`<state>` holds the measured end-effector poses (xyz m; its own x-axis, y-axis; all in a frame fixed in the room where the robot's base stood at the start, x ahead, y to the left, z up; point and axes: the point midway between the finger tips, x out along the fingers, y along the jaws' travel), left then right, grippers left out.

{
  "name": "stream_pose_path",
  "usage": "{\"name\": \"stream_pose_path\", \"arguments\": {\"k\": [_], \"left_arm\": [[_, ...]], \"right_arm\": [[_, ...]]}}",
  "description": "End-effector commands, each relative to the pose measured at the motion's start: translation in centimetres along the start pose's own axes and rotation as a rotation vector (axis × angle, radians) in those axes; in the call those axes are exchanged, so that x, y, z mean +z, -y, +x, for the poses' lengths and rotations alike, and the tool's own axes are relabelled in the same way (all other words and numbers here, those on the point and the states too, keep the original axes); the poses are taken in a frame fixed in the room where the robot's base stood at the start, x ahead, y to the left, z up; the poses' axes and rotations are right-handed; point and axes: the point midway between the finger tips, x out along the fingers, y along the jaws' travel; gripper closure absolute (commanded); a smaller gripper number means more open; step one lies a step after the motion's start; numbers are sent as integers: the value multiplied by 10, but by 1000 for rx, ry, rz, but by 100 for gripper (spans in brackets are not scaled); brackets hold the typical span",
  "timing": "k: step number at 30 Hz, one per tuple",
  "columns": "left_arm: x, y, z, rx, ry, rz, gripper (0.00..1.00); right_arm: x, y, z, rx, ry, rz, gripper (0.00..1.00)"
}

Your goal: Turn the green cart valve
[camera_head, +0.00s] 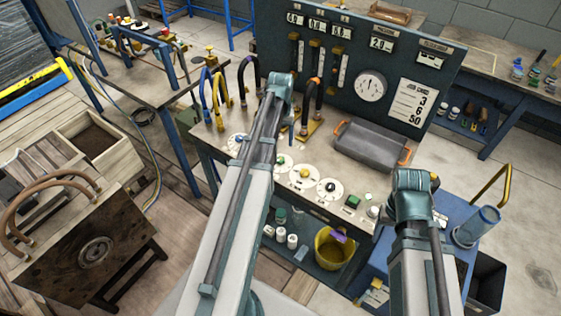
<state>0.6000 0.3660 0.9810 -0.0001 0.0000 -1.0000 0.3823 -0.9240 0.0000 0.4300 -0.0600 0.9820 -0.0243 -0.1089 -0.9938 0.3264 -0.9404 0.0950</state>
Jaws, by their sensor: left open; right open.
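Several white round dial plates with coloured knobs sit along the front of the grey bench cart. My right gripper (413,181) is over the right end of the cart, away from the dials. Both are open and empty; their fingertips are hard to make out. My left arm hides part of the cart top.
A dark panel (385,60) with gauges stands behind the cart. Coloured hoses (218,93) rise at its left, and a grey tray (370,147) with orange handles lies on top. A yellow bucket (333,249) stands on the lower shelf. A blue cart (452,214) is at right.

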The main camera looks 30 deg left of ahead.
Motion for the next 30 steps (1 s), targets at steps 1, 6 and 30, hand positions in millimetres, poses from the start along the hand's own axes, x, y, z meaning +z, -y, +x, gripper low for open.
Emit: {"name": "stream_pose_path", "arguments": {"k": [1, 6, 30], "left_arm": [[0, 0, 15, 0, 0, 0, 29], [0, 0, 39, 0, 0, 0, 29], [0, 0, 91, 0, 0, 0, 29]], "right_arm": [[-1, 2, 15, 0, 0, 0, 34], [-2, 4, 39, 0, 0, 1, 34], [-5, 9, 91, 0, 0, 0, 34]]}}
